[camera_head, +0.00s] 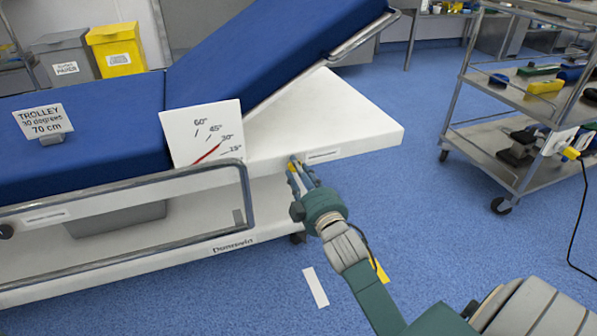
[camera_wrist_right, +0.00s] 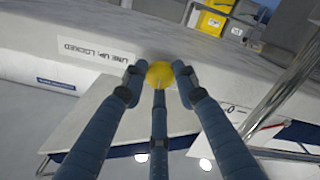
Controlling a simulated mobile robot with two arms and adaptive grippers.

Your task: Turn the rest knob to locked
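The rest knob (camera_wrist_right: 160,73) is a small round yellow knob on the pale side of the table's base. In the right wrist view it sits between the fingertips of my right gripper (camera_wrist_right: 159,78), which close around it from both sides, with a third finger below. A label reading "LINE UP: LOCKED" (camera_wrist_right: 95,52) appears upside down beside the knob. In the head view my right gripper (camera_head: 299,174) reaches the white side panel near a small label (camera_head: 322,155). The fingers hide much of the knob, and its pointer direction is unclear. My left gripper is out of view.
The blue operating table (camera_head: 110,92) has a raised back section and an angle dial (camera_head: 205,133) with a red needle near 30. A metal rail (camera_head: 120,187) runs along its side. A steel trolley (camera_head: 495,150) stands at the right. Blue floor between them is open.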

